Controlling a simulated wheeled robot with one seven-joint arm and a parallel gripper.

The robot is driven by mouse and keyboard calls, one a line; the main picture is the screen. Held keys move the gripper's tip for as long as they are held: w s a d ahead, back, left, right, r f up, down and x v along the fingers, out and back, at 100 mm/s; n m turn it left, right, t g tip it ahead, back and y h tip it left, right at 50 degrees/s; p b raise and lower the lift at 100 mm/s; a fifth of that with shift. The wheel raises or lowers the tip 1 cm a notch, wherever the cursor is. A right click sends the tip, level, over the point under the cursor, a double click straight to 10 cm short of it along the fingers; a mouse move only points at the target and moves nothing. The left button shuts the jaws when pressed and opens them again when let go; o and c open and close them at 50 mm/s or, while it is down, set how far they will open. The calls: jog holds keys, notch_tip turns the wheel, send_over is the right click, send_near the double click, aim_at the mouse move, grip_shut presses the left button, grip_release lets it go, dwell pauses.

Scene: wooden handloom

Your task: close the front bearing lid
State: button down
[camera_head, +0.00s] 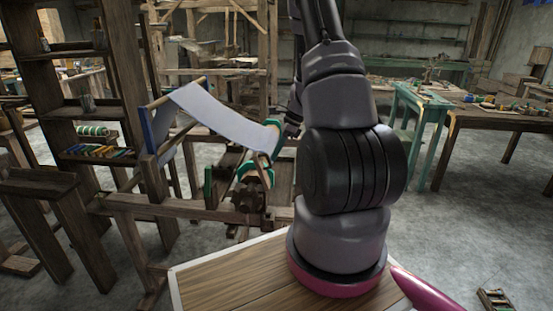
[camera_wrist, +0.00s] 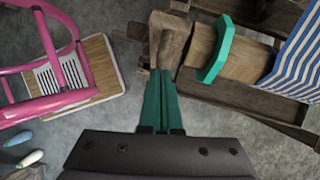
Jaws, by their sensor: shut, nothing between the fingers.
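The wooden loom (camera_head: 140,200) stands left of my arm, with a pale cloth sheet sloping down to a roller with green parts. A green-edged part (camera_head: 245,172) sits on its near end, and its fine detail is too small to tell. My gripper (camera_wrist: 160,100) is shut and empty, its teal fingers together and pointing at a wooden piece (camera_wrist: 166,38) on the loom's end, probably the front bearing lid. I cannot tell whether they touch it or how far it is closed. In the head view my gripper is mostly hidden by my arm.
A teal flange (camera_wrist: 217,50) on a wooden roller and blue-striped cloth (camera_wrist: 300,48) are right of the fingers. A loom beam (camera_wrist: 240,98) runs just below the roller. Shelves (camera_head: 85,110) stand left, a teal table (camera_head: 422,105) right.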

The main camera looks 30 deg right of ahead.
jog(key=w+a+f+g+h, duration=0.3)
jog(key=w+a+h, duration=0.1)
jog(key=a, duration=0.3)
jog(key=w+a+f+g+h, duration=0.3)
jog(key=w+a+f+h, duration=0.1)
jog(key=w+a+h, duration=0.1)
jog(key=shift+w+a+m, duration=0.15)
jog(key=shift+a+m, duration=0.25)
jog(key=shift+a, duration=0.5)
jog(key=shift+a, duration=0.15)
